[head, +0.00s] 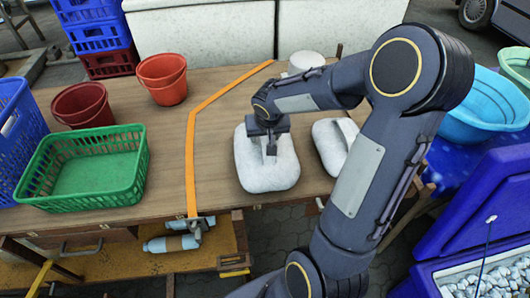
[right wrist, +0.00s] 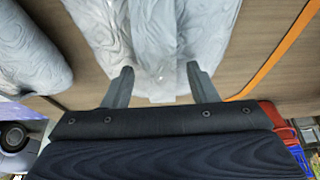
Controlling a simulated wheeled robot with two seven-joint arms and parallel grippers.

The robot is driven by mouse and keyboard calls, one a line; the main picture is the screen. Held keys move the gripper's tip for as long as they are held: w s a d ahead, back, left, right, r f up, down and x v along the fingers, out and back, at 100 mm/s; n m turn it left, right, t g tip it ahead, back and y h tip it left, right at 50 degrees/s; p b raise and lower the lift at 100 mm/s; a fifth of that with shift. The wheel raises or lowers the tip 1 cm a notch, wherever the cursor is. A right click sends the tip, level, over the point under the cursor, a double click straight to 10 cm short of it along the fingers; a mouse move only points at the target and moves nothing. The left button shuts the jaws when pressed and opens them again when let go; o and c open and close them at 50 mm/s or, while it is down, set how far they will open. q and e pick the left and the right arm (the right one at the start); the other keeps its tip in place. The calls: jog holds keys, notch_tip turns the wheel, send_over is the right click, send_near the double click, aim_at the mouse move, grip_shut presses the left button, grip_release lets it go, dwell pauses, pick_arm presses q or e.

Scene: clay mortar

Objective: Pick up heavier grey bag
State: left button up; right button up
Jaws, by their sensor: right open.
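A pale grey bag (head: 267,175) lies on the wooden table, right of the orange strip. A second pale bag (head: 328,150) lies to its right, partly hidden by my right arm. My right gripper (head: 271,149) points down at the top of the first bag. In the right wrist view, its fingers (right wrist: 160,85) are apart, with the raised middle of that bag (right wrist: 150,40) between and beyond them. I cannot tell whether they touch it. The second bag also shows at the left there (right wrist: 30,45). Which bag is heavier cannot be seen. My left gripper is not in view.
A green basket (head: 65,184), red buckets (head: 162,80) and a blue crate (head: 20,125) stand left of the orange strip (head: 191,150). A white round object (head: 305,60) stands behind the bags.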

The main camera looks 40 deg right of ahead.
jog(key=shift+c, duration=0.3)
grip_shut()
dwell(0.4)
jog(key=shift+f, duration=0.1)
dwell(0.9)
